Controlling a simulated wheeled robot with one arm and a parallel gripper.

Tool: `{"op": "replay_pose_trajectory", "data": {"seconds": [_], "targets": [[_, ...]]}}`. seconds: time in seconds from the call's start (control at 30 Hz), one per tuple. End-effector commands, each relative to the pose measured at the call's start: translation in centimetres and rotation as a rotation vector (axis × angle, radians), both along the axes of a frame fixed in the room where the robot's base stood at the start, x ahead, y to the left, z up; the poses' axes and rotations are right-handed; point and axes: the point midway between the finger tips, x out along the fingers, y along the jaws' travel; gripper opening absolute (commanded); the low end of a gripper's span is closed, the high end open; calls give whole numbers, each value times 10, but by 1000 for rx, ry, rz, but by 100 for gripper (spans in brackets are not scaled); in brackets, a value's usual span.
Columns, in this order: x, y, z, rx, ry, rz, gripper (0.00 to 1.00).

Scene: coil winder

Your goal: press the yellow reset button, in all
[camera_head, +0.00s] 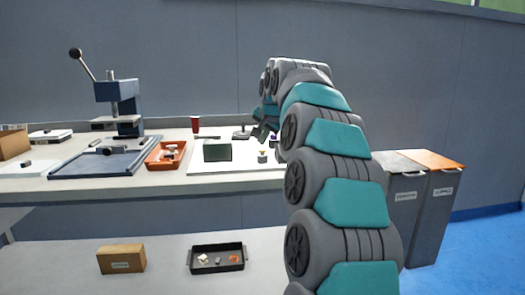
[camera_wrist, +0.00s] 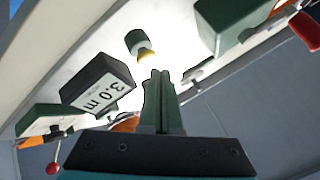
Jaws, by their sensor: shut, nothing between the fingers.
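The yellow reset button (camera_wrist: 146,54) is a small yellow cap on a short dark-green cylinder (camera_wrist: 136,41) in the wrist view. In the head view a small grey post with a yellowish top (camera_head: 262,155) stands on the white mat and looks like the same button. My gripper (camera_wrist: 160,74) is shut and empty. In the wrist view its fingertips appear just below and right of the yellow cap, with a gap between them in the picture; depth is hard to judge. In the head view my gripper (camera_head: 262,132) is above the mat, partly hidden by my arm.
Two bins (camera_head: 432,200) stand right.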

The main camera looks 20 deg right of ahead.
Motion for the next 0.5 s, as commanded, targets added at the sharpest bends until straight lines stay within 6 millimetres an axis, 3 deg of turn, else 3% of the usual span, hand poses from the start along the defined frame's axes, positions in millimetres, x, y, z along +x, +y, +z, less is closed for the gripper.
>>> {"op": "replay_pose_trajectory", "data": {"seconds": [0.5], "targets": [[0, 0, -5, 0, 0, 0, 0]]}}
